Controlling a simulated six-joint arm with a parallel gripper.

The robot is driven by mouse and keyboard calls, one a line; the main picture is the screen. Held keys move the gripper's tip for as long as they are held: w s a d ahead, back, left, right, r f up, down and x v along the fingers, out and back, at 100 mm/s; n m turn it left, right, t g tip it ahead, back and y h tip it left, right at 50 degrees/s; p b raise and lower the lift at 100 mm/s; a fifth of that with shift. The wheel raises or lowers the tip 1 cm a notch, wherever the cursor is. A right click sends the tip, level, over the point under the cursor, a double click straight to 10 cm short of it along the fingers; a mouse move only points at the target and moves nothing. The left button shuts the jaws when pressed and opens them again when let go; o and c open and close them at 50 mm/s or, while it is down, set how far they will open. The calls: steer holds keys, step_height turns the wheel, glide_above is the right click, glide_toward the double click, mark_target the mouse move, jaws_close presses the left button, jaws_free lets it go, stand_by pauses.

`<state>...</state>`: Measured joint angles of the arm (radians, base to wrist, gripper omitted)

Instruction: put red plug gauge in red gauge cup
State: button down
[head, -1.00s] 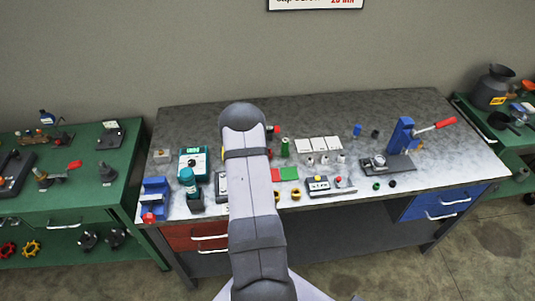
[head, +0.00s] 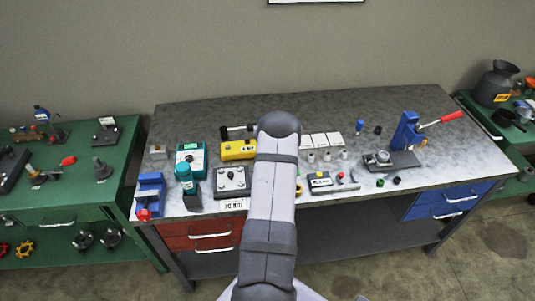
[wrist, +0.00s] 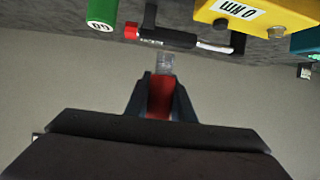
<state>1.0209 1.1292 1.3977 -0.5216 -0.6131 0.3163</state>
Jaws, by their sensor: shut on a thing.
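In the wrist view my gripper (wrist: 161,84) is shut on a red piece with a grey metal tip, which looks like the red plug gauge (wrist: 160,98). Its tip points away from the camera, towards the bench, with wall-coloured background around it. A green cylinder (wrist: 102,12) lettered "GO" stands on the bench at the upper left of the wrist view. In the head view my arm hides the gripper and the held piece. I cannot pick out the red gauge cup in either current view.
A yellow box (head: 238,150) and a black tool lying behind it (head: 237,132) are left of my arm. The back right is fairly clear.

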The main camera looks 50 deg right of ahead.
steer(key=shift+f+p, duration=1.5)
steer(key=shift+f, duration=3.45)
steer(key=shift+f, duration=0.15)
steer(key=c, duration=1.8)
jaws_free()
steer(key=shift+r+p, duration=0.2)
steer(key=shift+p, duration=0.1)
steer(key=shift+b+v, duration=1)
steer(key=shift+v, duration=5)
steer(key=shift+w, duration=0.1)
